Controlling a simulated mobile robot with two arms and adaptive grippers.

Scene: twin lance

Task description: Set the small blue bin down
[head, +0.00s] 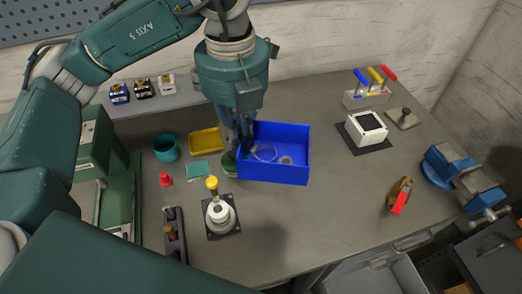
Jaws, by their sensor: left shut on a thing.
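The small blue bin (289,172) is in the middle of the head view, over the grey workbench (290,225). It looks level, with a ring-like thing and a small round thing inside. My left gripper (243,150) is shut on the bin's left wall. The gripper's fingers are partly hidden by the arm and the bin. I cannot tell whether the bin's underside touches the bench. My right gripper is not in view.
A yellow tray (206,141), a teal cup (166,148) and a yellow-knobbed device (219,215) are left of the bin. A white box (366,128) on a dark mat and a blue vise (455,170) are right. The bench front of the bin is mostly clear.

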